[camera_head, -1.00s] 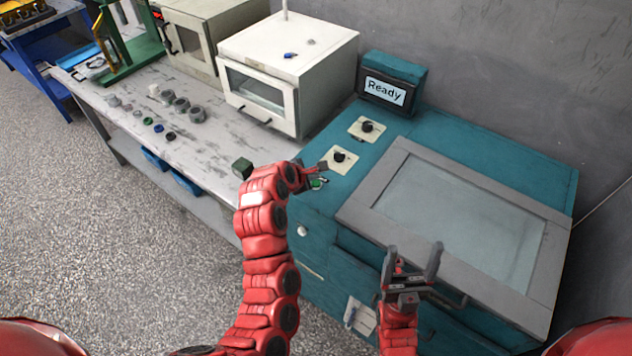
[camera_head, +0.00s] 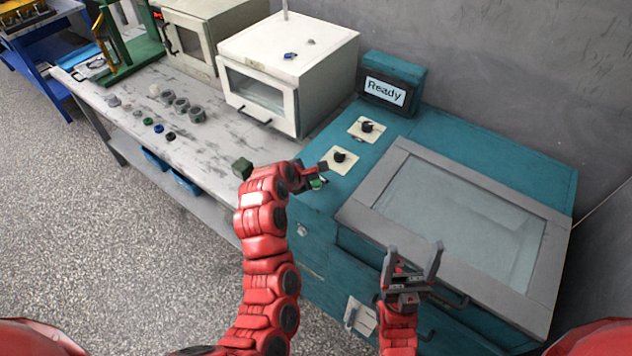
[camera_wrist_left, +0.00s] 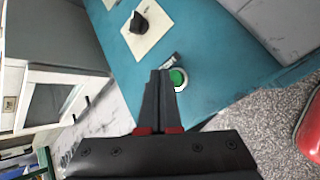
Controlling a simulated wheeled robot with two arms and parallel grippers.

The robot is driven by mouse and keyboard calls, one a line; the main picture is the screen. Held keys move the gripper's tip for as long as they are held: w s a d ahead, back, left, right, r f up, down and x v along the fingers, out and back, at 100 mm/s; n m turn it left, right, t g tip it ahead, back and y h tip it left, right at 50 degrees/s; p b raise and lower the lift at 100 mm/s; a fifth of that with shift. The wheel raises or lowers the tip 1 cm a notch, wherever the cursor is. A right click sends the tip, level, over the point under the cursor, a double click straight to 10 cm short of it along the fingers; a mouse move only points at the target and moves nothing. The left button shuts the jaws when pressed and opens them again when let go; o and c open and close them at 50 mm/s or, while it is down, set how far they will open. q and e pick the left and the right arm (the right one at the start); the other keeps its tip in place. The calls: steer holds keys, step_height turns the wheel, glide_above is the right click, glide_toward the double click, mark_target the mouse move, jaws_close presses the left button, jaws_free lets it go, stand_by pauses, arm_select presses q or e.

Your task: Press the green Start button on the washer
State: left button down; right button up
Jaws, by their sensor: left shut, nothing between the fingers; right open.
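The teal washer (camera_head: 455,138) stands at the right with a closed, framed glass lid (camera_head: 455,225). Its display (camera_head: 386,91) reads "Ready". The green Start button (camera_head: 318,184) is on the washer's top near the left edge, partly hidden by my left gripper (camera_head: 322,172) in the head view. In the left wrist view the green button (camera_wrist_left: 178,78) shows in a pale ring, just right of the shut, empty fingertips (camera_wrist_left: 162,73). I cannot tell whether they touch it. My right gripper (camera_head: 412,262) is open and empty, pointing up in front of the lid.
Two black knobs on cream plates (camera_head: 340,160) sit behind the button. A white oven-like box (camera_head: 285,70) and a workbench (camera_head: 205,140) with several small parts stand to the left. A dark green block (camera_head: 242,168) lies at the bench's edge beside my left arm.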

arm_select(q)
steer(key=shift+f, duration=0.15)
stand_by(0.4)
steer(key=shift+f, duration=0.25)
steer(key=shift+f+b, duration=0.3)
steer(key=shift+f, duration=0.1)
stand_by(0.6)
stand_by(0.4)
steer(key=shift+r+p, duration=0.5)
steer(key=shift+r, duration=0.3)
steer(key=shift+r+p, duration=1.45)
steer(key=shift+r, duration=1.1)
steer(key=shift+f, duration=0.1)
